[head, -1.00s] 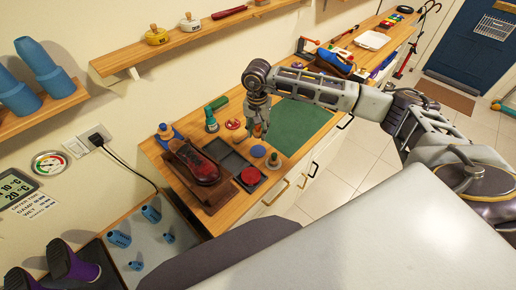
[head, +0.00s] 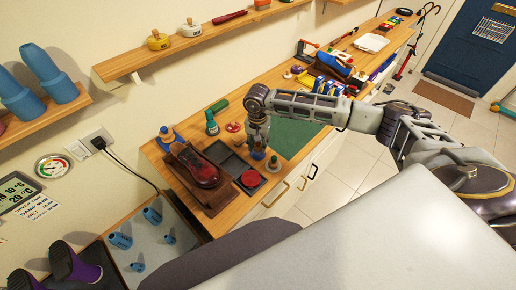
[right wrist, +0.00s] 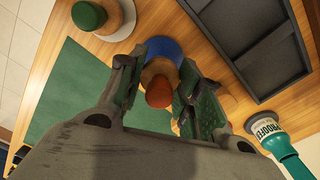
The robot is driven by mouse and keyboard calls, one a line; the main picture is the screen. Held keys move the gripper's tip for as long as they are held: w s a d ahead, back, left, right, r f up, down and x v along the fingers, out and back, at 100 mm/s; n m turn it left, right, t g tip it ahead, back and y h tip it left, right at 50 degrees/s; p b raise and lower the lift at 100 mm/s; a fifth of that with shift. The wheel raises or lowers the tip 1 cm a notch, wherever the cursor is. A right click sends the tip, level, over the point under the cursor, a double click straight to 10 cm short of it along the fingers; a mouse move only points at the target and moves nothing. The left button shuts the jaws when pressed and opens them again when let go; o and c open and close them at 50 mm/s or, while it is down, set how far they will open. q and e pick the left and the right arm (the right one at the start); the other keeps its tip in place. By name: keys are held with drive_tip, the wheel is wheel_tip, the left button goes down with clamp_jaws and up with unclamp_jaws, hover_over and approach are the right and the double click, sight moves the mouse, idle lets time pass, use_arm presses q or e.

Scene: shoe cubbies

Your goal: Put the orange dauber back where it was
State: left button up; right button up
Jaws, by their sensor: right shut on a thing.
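My right gripper (head: 258,150) points down over the bench at the front edge of the green mat (head: 292,138). In the right wrist view the gripper (right wrist: 160,92) is shut on the orange dauber (right wrist: 159,92), which has a rounded orange-brown end and a wooden body. A round blue piece (right wrist: 163,47) shows just beyond the dauber; I cannot tell whether they touch. In the head view the gripper mostly covers this spot and the dauber is too small to make out. My left gripper is not in view.
A green-topped dauber (right wrist: 88,15) stands close by on a pale round base. A dark tray (head: 228,158), a red tin (head: 250,178), a shoe on a wooden stand (head: 198,170) and a green bottle (head: 211,124) crowd the bench. The green mat is bare.

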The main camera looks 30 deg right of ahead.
sight(258, 149)
drive_tip(key=shift+f+p, duration=0.3)
drive_tip(key=shift+f, duration=1.1)
drive_tip(key=shift+f, duration=0.2)
drive_tip(key=o, duration=0.9)
drive_tip(key=shift+r, duration=0.2)
wheel_tip(258, 149, up, 12)
drive_tip(key=b, duration=0.2)
drive_tip(key=shift+b, duration=0.4)
